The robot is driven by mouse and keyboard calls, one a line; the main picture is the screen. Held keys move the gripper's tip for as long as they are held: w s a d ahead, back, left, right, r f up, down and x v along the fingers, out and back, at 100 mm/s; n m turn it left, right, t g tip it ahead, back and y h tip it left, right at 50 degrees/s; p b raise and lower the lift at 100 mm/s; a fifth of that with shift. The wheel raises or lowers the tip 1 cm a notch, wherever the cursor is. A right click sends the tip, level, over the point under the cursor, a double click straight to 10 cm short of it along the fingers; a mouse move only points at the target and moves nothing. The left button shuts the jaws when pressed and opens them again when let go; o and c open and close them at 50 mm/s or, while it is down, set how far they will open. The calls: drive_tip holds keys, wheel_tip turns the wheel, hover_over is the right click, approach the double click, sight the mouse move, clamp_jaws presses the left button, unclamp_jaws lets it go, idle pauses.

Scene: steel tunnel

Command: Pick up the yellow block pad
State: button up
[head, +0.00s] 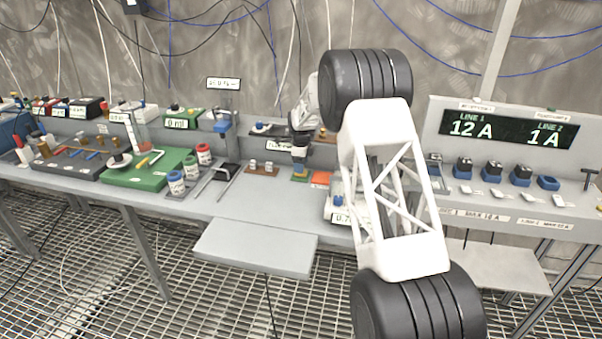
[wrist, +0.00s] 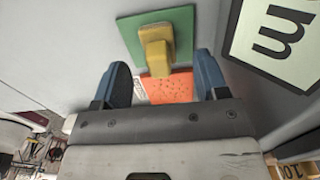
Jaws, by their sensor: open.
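The yellow block pad (wrist: 155,45) shows in the wrist view as a yellow block standing on a flat green square (wrist: 183,30). It also shows small in the head view (head: 300,174), on the workbench. My gripper (wrist: 162,62) is open, with its two blue fingers apart. The yellow block lies between and just beyond the fingertips in the wrist view; I cannot tell any contact. In the head view my gripper (head: 300,156) is just above the pad. Nothing is held.
An orange square (wrist: 168,88) lies right beside the pad and also shows in the head view (head: 320,178). A white sign with large black print (wrist: 275,40) is close on the right in the wrist view. A brown holder (head: 262,169) stands left of the pad. The front bench is clear.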

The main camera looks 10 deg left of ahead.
drive_tip(key=shift+f, duration=1.55)
drive_tip(key=c, duration=1)
drive_tip(key=shift+r, duration=0.15)
drive_tip(key=shift+r, duration=1.6)
drive_tip(key=s+d, duration=0.2)
drive_tip(key=s, duration=0.3)
drive_tip(key=s+d+r, duration=0.1)
drive_tip(key=s+d, duration=0.1)
drive_tip(key=s, duration=0.3)
drive_tip(key=s+d, duration=0.2)
drive_tip(key=s, duration=0.2)
drive_tip(key=shift+s+d+r, duration=0.15)
drive_tip(key=shift+s+r, duration=0.1)
drive_tip(key=shift+s, duration=0.15)
